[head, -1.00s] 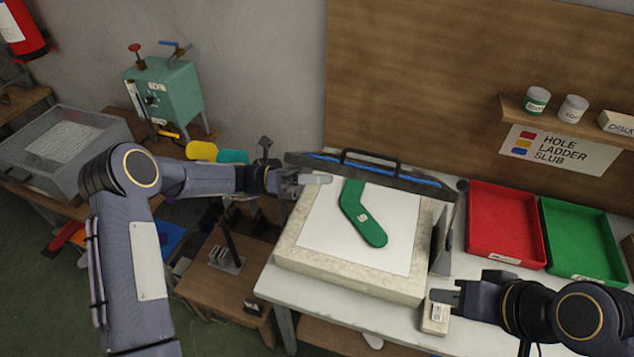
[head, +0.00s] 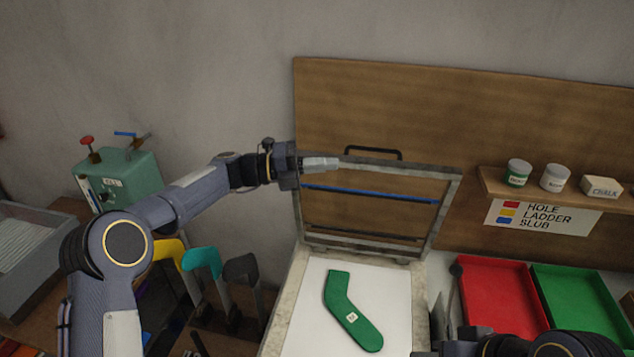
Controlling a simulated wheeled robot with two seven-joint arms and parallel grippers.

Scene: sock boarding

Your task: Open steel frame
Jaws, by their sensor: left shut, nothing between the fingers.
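The steel frame (head: 448,205) stands raised, nearly upright, at the back of the pale press bed (head: 290,300). Its black handle (head: 373,151) is on the top edge, and a blue bar crosses its opening. My left gripper (head: 322,163) is shut and empty at the frame's top left corner; I cannot tell whether it touches. A green sock-shaped board (head: 350,312) lies on the white sheet of the bed. My right gripper is at the bottom edge, mostly cut off, and its fingers are not clear.
A red tray (head: 497,297) and a green tray (head: 580,300) stand right of the bed. A shelf (head: 490,180) with jars and a chalk box is on the wooden back panel. Yellow, teal and dark sock forms stand at left, below my left arm.

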